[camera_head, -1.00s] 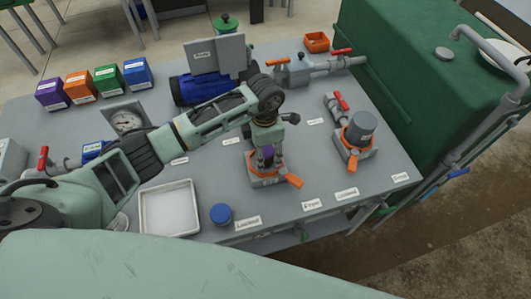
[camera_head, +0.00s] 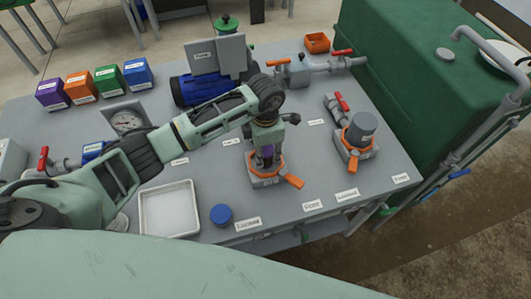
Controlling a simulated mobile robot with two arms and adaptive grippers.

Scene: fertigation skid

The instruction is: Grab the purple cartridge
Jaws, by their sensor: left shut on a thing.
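The purple cartridge (camera_head: 268,152) stands upright in a grey housing base with an orange ring and handle (camera_head: 290,181), at the middle of the skid table. Only a narrow strip of the cartridge shows below my gripper. My left gripper (camera_head: 268,140) points down over it and is shut on its upper part. The cartridge's top is hidden by the fingers. My right gripper is not in view.
A second housing with a grey cap (camera_head: 362,125) stands to the right. A white tray (camera_head: 169,209) and a blue cap (camera_head: 221,214) lie in front. Purple, orange, green and blue boxes (camera_head: 137,73) line the back left. A blue motor (camera_head: 190,90) stands behind the arm.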

